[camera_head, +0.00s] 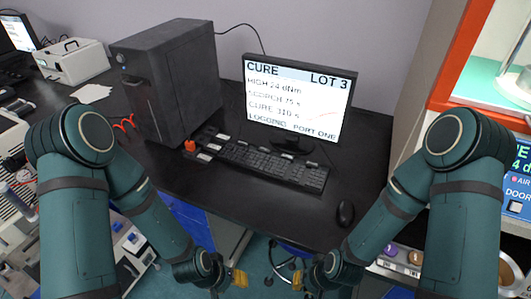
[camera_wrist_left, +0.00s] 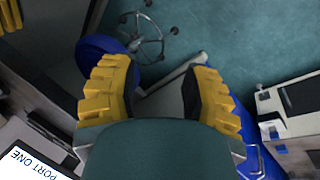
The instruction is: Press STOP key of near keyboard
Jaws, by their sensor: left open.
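The near keyboard (camera_head: 272,166) lies on the black desk in front of the monitor. At its left end is a block of larger pieces with white labels (camera_head: 206,157), too small to read, beside a raised orange-red piece (camera_head: 190,146). I cannot tell which one is the STOP key. My left gripper (camera_head: 240,279) is low, below the desk's front edge and apart from the keyboard. In the left wrist view its yellow fingers (camera_wrist_left: 158,92) are spread with nothing between them. My right gripper (camera_head: 297,281) is also low, right of the left one; its jaw gap is unclear.
The monitor (camera_head: 297,98) shows "CURE LOT 3". A dark computer tower (camera_head: 170,80) stands left of the keyboard, and a mouse (camera_head: 345,213) lies to the right. The bare desk front (camera_head: 270,210) is clear. A blue chair (camera_wrist_left: 100,47) is under my left gripper.

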